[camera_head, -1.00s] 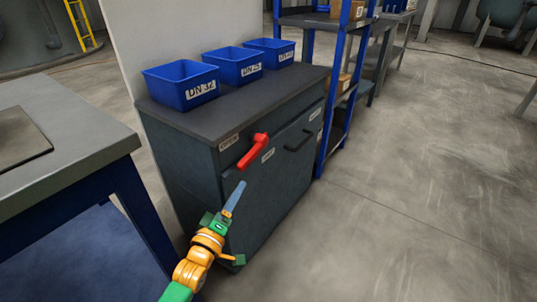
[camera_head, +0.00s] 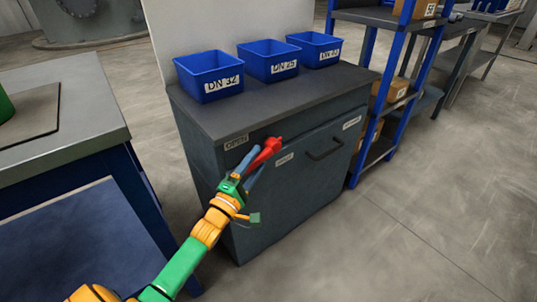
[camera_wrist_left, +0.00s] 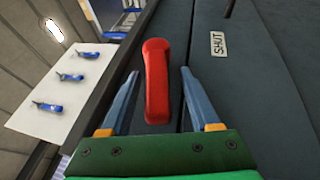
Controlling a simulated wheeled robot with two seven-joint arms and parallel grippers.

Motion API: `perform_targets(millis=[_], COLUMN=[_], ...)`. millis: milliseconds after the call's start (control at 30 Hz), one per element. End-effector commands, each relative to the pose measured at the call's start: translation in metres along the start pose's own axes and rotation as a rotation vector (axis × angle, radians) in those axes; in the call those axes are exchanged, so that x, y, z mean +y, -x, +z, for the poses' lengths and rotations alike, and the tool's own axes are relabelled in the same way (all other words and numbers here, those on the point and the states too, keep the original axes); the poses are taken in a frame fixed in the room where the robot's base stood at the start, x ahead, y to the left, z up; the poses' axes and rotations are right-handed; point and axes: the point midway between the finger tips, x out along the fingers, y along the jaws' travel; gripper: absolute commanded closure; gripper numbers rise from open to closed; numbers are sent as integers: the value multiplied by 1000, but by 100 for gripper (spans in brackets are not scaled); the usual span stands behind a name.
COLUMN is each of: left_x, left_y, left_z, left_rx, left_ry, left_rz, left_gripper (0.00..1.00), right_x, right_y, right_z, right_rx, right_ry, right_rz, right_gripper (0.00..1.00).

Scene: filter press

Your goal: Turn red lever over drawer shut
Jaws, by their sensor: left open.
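The red lever (camera_head: 266,152) is on the front of the dark cabinet (camera_head: 290,190), above the drawer front with its dark handle (camera_head: 325,150). The lever slants down and to the left in the head view, between the OPEN label (camera_head: 236,142) and the SHUT label (camera_head: 284,159). My left gripper (camera_head: 260,158) is open at the lever, a finger on either side. In the left wrist view the lever (camera_wrist_left: 157,80) lies between the fingers, with gaps visible on both sides. The SHUT label (camera_wrist_left: 218,43) is to its right there. My right gripper is not in view.
Three blue bins (camera_head: 267,63) stand on the cabinet top. A grey-topped table (camera_head: 85,140) with blue legs is at the left. A blue shelf rack (camera_head: 385,90) with boxes stands right of the cabinet. The floor at right front is clear.

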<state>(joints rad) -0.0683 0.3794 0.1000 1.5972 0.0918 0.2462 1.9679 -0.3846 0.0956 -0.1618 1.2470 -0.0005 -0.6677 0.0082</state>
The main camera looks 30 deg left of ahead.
Motion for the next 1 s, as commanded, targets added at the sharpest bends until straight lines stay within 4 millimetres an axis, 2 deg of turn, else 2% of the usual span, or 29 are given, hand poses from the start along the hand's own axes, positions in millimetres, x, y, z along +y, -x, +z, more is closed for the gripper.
perform_targets(millis=[233,467,1000], left_x=[0,0,0], left_y=[0,0,0], left_z=[-1,-1,0], left_rx=[0,0,0], left_ry=[0,0,0], left_rz=[0,0,-1], left_gripper=[38,100,100], right_x=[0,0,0], right_y=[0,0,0], right_z=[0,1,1], right_rx=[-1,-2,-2], right_ry=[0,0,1], right_rz=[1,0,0], right_gripper=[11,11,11])
